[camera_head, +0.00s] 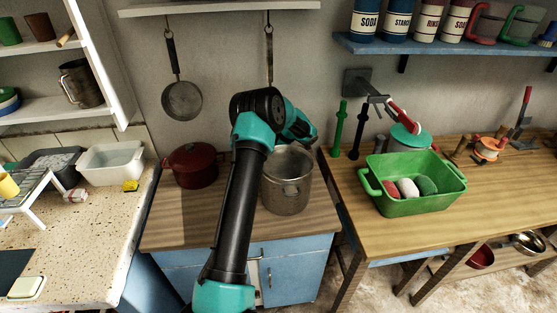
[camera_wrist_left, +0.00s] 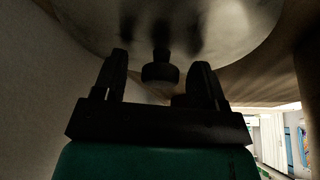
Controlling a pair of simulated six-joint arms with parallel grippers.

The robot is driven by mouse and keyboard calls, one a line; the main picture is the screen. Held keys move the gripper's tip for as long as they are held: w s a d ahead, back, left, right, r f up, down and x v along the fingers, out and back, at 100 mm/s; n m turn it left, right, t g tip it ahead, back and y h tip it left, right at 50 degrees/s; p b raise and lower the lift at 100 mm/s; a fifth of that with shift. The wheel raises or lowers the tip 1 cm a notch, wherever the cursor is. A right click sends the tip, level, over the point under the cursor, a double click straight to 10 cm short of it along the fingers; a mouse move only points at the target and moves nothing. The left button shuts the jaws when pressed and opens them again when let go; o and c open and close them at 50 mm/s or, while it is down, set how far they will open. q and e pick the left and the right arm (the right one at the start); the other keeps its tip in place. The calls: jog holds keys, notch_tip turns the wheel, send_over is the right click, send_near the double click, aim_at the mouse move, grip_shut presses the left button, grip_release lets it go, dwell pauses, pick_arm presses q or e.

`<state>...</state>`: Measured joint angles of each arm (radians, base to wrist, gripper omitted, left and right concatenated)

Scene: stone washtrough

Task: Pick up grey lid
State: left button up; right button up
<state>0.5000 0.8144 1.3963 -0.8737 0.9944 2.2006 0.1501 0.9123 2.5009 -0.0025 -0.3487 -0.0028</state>
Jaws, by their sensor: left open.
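The grey lid (camera_wrist_left: 215,22) fills the top of the left wrist view as a broad, dull metallic round surface with a dark knob (camera_wrist_left: 160,74). My left gripper (camera_wrist_left: 161,60) is open, with one dark finger on each side of the knob; I cannot tell whether either finger touches it. In the head view my left arm reaches over the counter beside a grey metal pot (camera_head: 288,196). The arm partly covers the pot, and the gripper's fingertips are hidden. I cannot make out the lid clearly there. My right gripper is not in view.
A dark red pot (camera_head: 192,165) stands left of my arm. A pan (camera_head: 182,100) hangs on the wall behind. A green tub (camera_head: 420,205) holding several items sits on the right table. A white basin (camera_head: 112,163) stands on the left counter.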

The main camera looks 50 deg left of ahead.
pick_arm(q)
jog(key=shift+c, duration=0.3)
jog(key=c, duration=1)
jog(key=shift+r, duration=0.15)
jog(key=shift+r, duration=0.6)
jog(key=w+d, duration=0.1)
jog(key=d, duration=0.1)
jog(key=w+d, duration=0.3)
jog(key=d, duration=0.1)
jog(key=shift+w+d+f, duration=0.1)
jog(key=shift+w+d, duration=0.05)
jog(key=shift+d, duration=0.1)
notch_tip(320, 180, up, 14)
jog(key=shift+d+f, duration=0.1)
jog(key=shift+w+d, duration=0.1)
